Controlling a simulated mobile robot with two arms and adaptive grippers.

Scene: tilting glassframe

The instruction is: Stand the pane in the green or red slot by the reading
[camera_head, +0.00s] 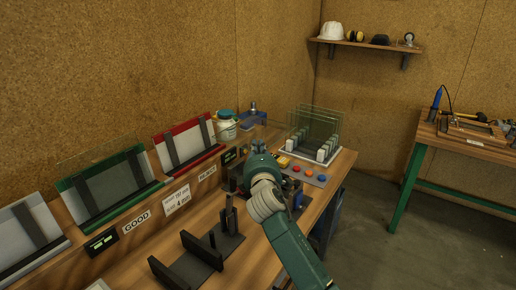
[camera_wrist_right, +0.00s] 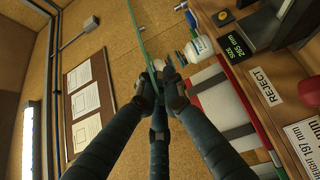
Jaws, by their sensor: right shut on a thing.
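My right gripper (camera_head: 258,146) is raised over the far part of the bench in the head view. In the right wrist view, my right gripper (camera_wrist_right: 160,78) is shut on a clear pane (camera_wrist_right: 138,32), seen nearly edge-on as a thin green line. The green slot (camera_head: 118,207) is at the left, by the GOOD sign (camera_head: 137,222), with a clear pane standing in it. The red slot (camera_head: 190,163) is farther along, by the REJECT sign (camera_head: 207,173); it also shows in the wrist view (camera_wrist_right: 258,138). A black display (camera_wrist_right: 233,52) reads SIZE 265 mm. My left gripper is out of view.
A rack of upright panes (camera_head: 318,132) stands at the bench's far end, near a panel of coloured buttons (camera_head: 302,173). A white jar (camera_head: 226,128) is behind the red slot. A dark fixture with upright posts (camera_head: 200,258) stands on the near bench.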

